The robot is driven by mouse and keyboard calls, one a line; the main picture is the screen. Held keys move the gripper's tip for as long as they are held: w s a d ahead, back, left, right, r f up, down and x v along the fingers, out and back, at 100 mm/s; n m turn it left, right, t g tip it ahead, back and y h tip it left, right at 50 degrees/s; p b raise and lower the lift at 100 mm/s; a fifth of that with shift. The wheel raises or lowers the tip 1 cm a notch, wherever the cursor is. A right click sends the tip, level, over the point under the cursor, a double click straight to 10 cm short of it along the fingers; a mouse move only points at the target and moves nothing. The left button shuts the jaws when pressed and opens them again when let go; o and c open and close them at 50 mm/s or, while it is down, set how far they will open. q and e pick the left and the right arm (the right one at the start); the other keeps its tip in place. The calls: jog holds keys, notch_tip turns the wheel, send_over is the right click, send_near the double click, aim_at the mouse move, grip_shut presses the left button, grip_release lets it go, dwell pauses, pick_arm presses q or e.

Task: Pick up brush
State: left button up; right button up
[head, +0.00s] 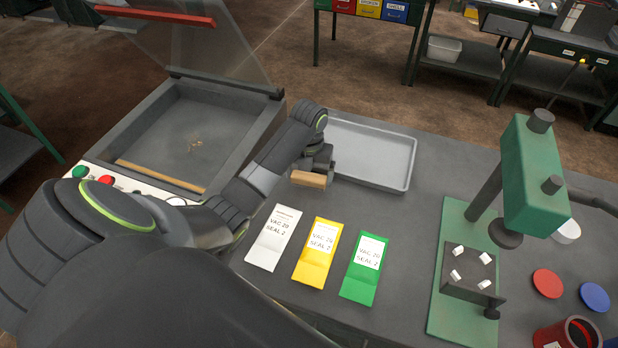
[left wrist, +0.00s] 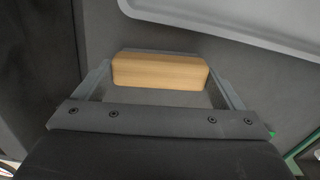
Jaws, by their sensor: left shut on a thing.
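The brush shows as a light wooden block (head: 309,179) in the head view, just left of the grey tray. It also shows in the left wrist view (left wrist: 160,71), lying across between the fingers. My left gripper (head: 318,172) is shut on it. In the left wrist view a finger of the gripper (left wrist: 160,80) stands on each side of the wood. No bristles can be made out. I cannot tell whether the brush touches the table. My right gripper is not in view.
An empty grey tray (head: 372,152) lies behind the gripper. An open-lidded vacuum sealer (head: 262,125) stands to the left. White (head: 274,238), yellow (head: 318,254) and green (head: 364,268) packets lie in front. A green press (head: 535,185) stands at right.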

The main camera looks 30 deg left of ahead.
aim_at(309, 175)
pick_arm(q)
jog(key=shift+r, duration=0.55)
notch_tip(309, 175, up, 4)
jog(key=shift+f, duration=0.2)
notch_tip(309, 175, up, 4)
jog(key=p, duration=0.3)
jog(key=shift+f, duration=0.1)
jog(key=shift+r+p, duration=0.8)
jog(key=shift+p, duration=0.05)
